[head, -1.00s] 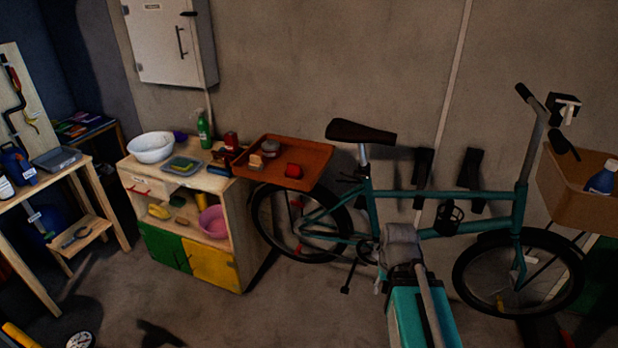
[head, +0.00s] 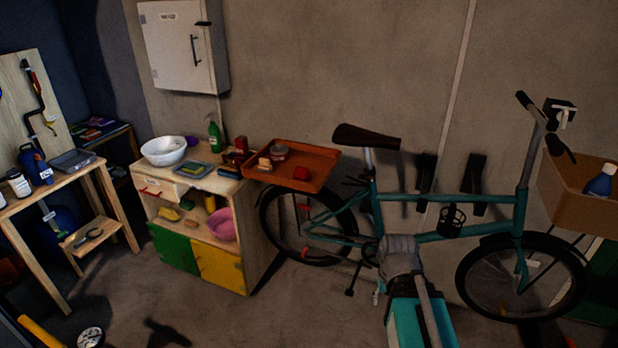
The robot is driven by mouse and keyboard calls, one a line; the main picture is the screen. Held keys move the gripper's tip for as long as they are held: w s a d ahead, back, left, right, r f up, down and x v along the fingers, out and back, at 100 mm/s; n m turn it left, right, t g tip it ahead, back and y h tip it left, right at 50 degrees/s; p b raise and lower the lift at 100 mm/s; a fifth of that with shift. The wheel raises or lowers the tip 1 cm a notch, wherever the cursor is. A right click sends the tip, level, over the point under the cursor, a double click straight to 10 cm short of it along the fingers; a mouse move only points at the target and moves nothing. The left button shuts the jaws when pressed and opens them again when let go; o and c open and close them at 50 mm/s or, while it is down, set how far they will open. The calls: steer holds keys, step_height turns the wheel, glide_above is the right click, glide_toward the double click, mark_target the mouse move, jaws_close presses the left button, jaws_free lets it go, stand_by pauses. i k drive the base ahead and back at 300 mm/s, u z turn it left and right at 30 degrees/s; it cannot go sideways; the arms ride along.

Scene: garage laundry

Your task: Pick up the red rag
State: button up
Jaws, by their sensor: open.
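A small red lump (head: 301,172), which looks like the red rag, lies in the orange-brown tray (head: 322,161) beside the wooden cabinet, near the tray's front edge. It is too small to make out its folds. My gripper is not in view. Part of my arm, grey and teal, shows at the bottom centre in front of the bicycle, well apart from the tray.
The cabinet (head: 262,215) holds a white bowl (head: 164,151), a green spray bottle (head: 214,134) and a pink basin (head: 221,224). A teal bicycle (head: 420,196) stands right of the tray, its saddle (head: 366,136) near it. Floor in front of the cabinet is mostly clear.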

mark_target(301, 173)
steer(key=u, duration=0.1)
steer(key=i, duration=0.95)
steer(key=z, duration=0.05)
